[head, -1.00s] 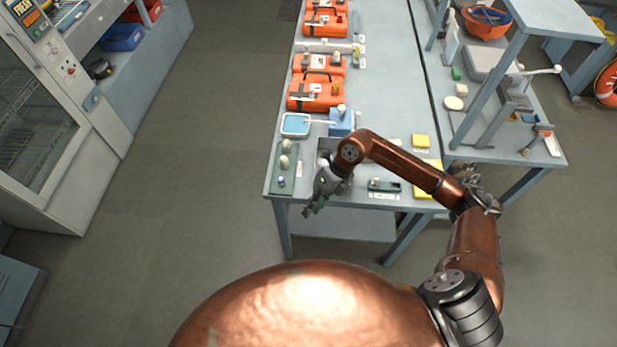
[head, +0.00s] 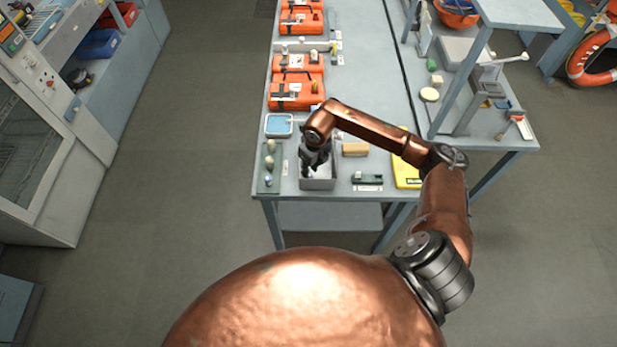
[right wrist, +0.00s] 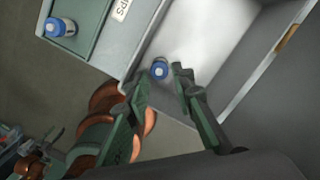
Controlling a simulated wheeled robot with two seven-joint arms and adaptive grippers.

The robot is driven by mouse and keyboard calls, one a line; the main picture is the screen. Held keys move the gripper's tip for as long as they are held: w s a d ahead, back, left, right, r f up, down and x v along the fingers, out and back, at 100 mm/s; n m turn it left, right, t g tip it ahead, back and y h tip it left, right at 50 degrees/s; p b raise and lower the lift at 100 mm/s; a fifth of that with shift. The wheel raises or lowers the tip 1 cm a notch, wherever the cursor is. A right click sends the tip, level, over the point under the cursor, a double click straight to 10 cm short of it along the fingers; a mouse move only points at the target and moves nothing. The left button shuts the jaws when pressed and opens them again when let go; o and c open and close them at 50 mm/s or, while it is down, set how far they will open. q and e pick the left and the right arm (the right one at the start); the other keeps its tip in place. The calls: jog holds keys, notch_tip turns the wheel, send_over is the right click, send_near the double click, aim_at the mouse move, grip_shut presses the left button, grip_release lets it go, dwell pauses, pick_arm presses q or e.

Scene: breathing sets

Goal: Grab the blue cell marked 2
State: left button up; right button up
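A small cell with a blue top (right wrist: 160,69) stands in a grey open bin (right wrist: 205,40) in the right wrist view. I cannot read a number on either cell. My right gripper (right wrist: 163,86) is open, its fingertips just short of the cell in the bin, with nothing between them. In the head view the right gripper (head: 308,172) points down into the bin (head: 318,185), left of the wooden block. My left gripper is not in view.
The green tray (head: 262,183) lies left of the bin on the grey table (head: 375,145). A blue-lined dish (head: 279,125) and orange cases (head: 297,97) stand behind. A wooden block (head: 355,150), a small dark green device (head: 367,180) and a yellow item (head: 405,177) lie to the right.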

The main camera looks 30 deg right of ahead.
jog(key=shift+w+a+f, duration=0.1)
jog(key=shift+w+f, duration=0.05)
jog(key=shift+f, duration=1.05)
jog(key=shift+w+f, duration=0.1)
jog(key=shift+f, duration=1.05)
jog(key=shift+c, duration=0.7)
grip_shut()
